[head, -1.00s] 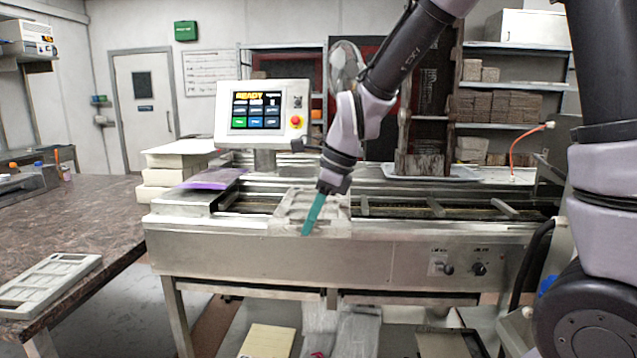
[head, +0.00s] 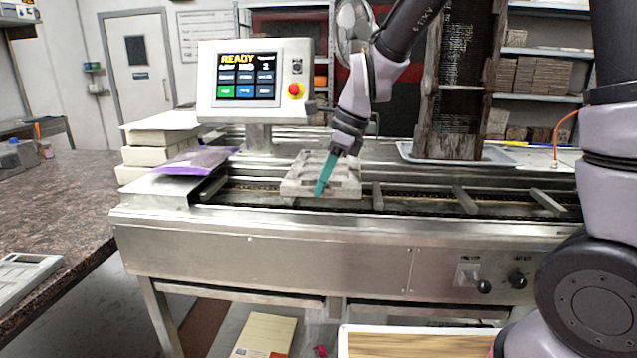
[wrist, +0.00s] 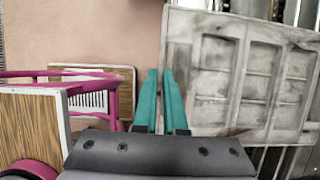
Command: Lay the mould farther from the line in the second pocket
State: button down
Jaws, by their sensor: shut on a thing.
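My gripper (head: 322,187), with teal fingers, is shut on the near edge of a grey mould (head: 298,187). The mould lies roughly level over the conveyor line (head: 280,250), left of the nearest crossbar; I cannot tell whether it touches the line. In the wrist view the fingers (wrist: 163,100) are at the left edge of the mould (wrist: 225,85), and its shallow rectangular cavities show. Another pale mould (head: 22,275) lies on the stone-topped table at the left, cut by the picture edge. Crossbars (head: 377,196) divide the line into pockets, and the mould partly hides the pocket beneath it.
A control screen (head: 252,80) stands behind the line. A purple packet (head: 195,160) lies at the line's left end, beside stacked cream blocks (head: 155,150). The pockets to the right look empty.

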aim_at(334, 176)
jog(key=shift+w+d+f, duration=0.1)
jog(key=shift+w+d, duration=0.3)
jog(key=shift+w, duration=0.45)
jog(key=shift+w+d+f, duration=0.15)
jog(key=shift+w+d, duration=0.2)
jog(key=shift+w, duration=0.55)
jog(key=shift+w+d+f, duration=0.1)
jog(key=shift+w+d, duration=0.3)
jog(key=shift+w, duration=0.45)
jog(key=shift+f, duration=3.9)
jog(key=c, duration=0.9)
grip_release()
